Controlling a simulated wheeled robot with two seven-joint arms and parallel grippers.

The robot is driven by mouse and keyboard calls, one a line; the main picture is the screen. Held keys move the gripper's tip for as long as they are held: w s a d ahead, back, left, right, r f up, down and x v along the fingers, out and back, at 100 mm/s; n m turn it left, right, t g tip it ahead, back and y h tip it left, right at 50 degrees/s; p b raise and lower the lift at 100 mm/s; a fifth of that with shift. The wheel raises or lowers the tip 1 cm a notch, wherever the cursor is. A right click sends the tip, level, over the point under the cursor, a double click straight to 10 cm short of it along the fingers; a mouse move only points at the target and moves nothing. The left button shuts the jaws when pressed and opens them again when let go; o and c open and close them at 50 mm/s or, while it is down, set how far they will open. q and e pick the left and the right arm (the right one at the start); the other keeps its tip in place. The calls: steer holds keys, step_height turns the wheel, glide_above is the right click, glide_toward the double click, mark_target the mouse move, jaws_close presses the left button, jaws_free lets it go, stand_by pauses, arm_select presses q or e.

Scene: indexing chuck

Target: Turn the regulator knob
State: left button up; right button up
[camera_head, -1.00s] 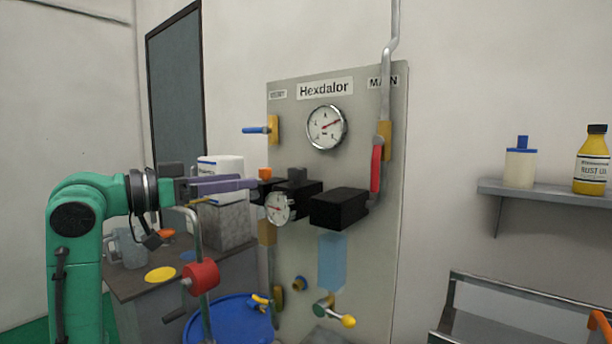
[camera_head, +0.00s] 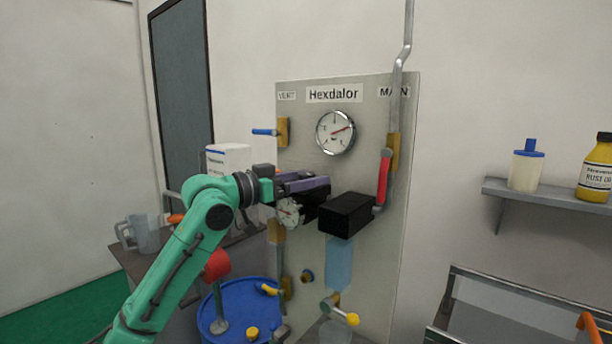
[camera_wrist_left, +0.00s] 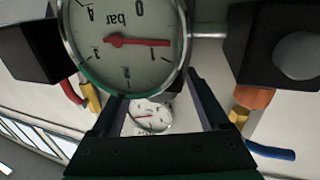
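The regulator is the dark block in the middle of the panel, with a small white-faced gauge (camera_head: 291,211) in front. That gauge fills the upper middle of the left wrist view (camera_wrist_left: 122,42), upside down, its red needle near 1 bar. The earlier head view shows a dark grey knob on top of this block; now my gripper mostly hides it. My left gripper (camera_head: 312,185) reaches in from the left at the block's top, just above the gauge. In the left wrist view its fingers (camera_wrist_left: 157,88) are spread apart, partly behind the gauge. I cannot tell whether they touch the knob. My right gripper is not in view.
A black box (camera_head: 347,214) juts out right of the regulator, near a red lever (camera_head: 384,177). The blue vent handle (camera_head: 265,132) and the large gauge (camera_head: 336,132) are above. A blue drum (camera_head: 237,305) stands below. A wall shelf (camera_head: 548,193) is at the right.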

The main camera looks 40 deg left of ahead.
arm_select(q)
jaws_close()
steer(key=shift+f+n+y+b, duration=0.15)
steer(key=shift+n+y+b, duration=0.2)
steer(key=shift+n+y, duration=0.3)
steer(key=n+y, duration=0.1)
steer(key=y, duration=0.1)
steer(key=shift+d+t+y, duration=0.1)
steer(key=shift+t+y, duration=0.2)
steer(key=shift+y, duration=0.05)
steer(key=shift+n+y, duration=0.85)
steer(key=shift+y, duration=0.25)
steer(key=shift+o, duration=0.6)
jaws_free()
